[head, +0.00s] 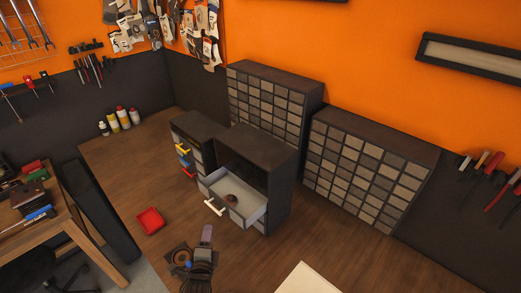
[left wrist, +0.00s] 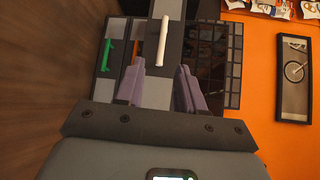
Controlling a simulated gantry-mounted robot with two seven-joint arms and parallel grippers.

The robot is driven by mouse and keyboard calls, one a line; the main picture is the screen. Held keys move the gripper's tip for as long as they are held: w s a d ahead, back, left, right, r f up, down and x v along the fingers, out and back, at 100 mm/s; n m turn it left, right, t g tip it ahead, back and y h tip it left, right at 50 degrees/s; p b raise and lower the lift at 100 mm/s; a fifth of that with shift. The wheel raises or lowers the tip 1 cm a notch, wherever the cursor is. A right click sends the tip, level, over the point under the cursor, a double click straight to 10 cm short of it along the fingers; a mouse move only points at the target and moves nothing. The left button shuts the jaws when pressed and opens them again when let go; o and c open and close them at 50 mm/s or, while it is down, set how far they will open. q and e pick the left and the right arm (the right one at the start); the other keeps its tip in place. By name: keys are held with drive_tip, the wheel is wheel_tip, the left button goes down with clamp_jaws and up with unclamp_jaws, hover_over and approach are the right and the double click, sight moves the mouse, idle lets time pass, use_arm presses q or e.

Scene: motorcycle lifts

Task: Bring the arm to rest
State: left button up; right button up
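My left gripper (head: 207,234) is in front of the small dark cabinet (head: 258,150) in the head view, below its pulled-out drawer. In the left wrist view its two purple-grey fingers (left wrist: 160,70) stand apart with nothing held between them. The grey drawer (head: 250,212) is open and holds a round brown thing (head: 231,199). Its white handle (head: 214,207) is apart from the fingers in the head view; a white handle (left wrist: 163,42) shows just beyond them in the wrist view. My right gripper is not in view.
A red tray (head: 150,221) lies on the wooden worktop (head: 125,165) to the left. A narrower cabinet (head: 190,125) with coloured handles adjoins the dark one. Two larger drawer units (head: 265,105) (head: 365,170) stand along the wall. A pale board (head: 306,280) lies at the front.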

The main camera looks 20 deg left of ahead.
use_arm(q)
drive_tip(key=s+d+r+n+g+h+p, duration=0.1)
drive_tip(key=s+d+n+g+h, duration=0.1)
drive_tip(key=s, duration=0.7)
drive_tip(key=s+d+r+n+g+h+p, duration=0.1)
drive_tip(key=s+d+n+g+h+p, duration=0.1)
drive_tip(key=s+d+n+g, duration=0.3)
drive_tip(key=s+d+r+n+g+h+p, duration=0.2)
drive_tip(key=s+d+n+g, duration=0.2)
drive_tip(key=s, duration=0.9)
drive_tip(key=shift+s+n+g, duration=0.25)
drive_tip(key=shift+n+g, duration=0.05)
drive_tip(key=shift+n, duration=0.8)
drive_tip(key=shift+d+r, duration=0.1)
